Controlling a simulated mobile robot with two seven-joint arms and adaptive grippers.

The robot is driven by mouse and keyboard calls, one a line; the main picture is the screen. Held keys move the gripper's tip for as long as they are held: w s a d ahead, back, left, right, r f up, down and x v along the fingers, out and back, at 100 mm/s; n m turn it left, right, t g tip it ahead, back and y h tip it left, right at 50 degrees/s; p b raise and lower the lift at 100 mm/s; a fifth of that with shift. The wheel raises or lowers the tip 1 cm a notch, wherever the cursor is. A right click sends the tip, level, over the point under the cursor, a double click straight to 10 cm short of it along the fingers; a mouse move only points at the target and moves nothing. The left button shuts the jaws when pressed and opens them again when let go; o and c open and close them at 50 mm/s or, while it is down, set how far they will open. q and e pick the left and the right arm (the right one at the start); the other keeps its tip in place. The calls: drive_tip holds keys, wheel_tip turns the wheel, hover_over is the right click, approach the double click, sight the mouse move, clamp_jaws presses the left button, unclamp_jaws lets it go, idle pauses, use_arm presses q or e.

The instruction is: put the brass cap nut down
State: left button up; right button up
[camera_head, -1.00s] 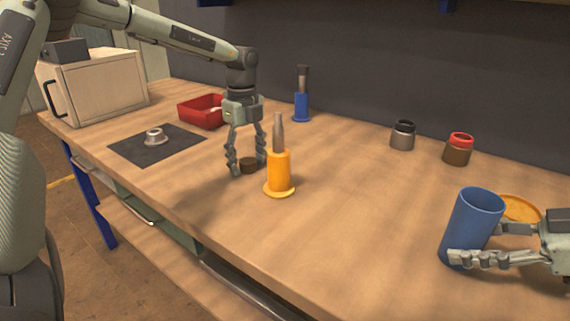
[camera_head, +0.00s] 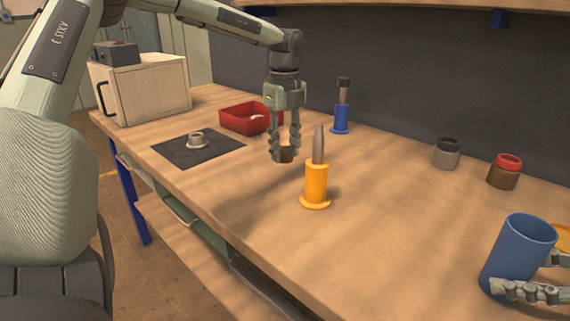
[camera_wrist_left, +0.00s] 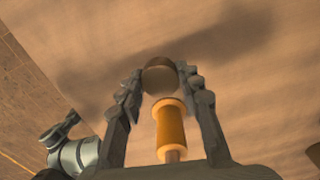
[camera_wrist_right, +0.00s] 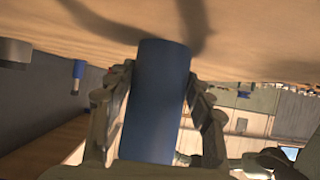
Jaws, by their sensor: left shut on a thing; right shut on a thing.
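The brass cap nut (camera_head: 287,155) is a small dark brown round piece between the fingertips of my left gripper (camera_head: 285,152). The gripper is shut on it and holds it above the bench, behind and left of the yellow holder. The nut also shows in the left wrist view (camera_wrist_left: 160,78) as a round disc between both fingertips. My right gripper (camera_head: 522,286) is shut on a blue cup (camera_head: 517,258) at the right front. The cup fills the middle of the right wrist view (camera_wrist_right: 155,100). I cannot tell whether the cup touches the bench.
A yellow holder (camera_head: 316,183) with a grey pointed tool stands close to my left gripper. A blue holder (camera_head: 341,119), a red tray (camera_head: 236,118), a dark mat (camera_head: 171,153) with a metal flanged part (camera_head: 196,141), and two jars (camera_head: 446,153) (camera_head: 504,172) stand around. The bench's middle is clear.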

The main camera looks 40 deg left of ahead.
use_arm(q)
drive_tip(key=shift+r, duration=2.35)
drive_tip(key=shift+d, duration=0.25)
drive_tip(key=d, duration=0.3)
hover_over(294, 183)
wheel_tip(294, 183, down, 5)
drive_tip(key=shift+f, duration=2.45)
drive_tip(key=shift+f, duration=0.1)
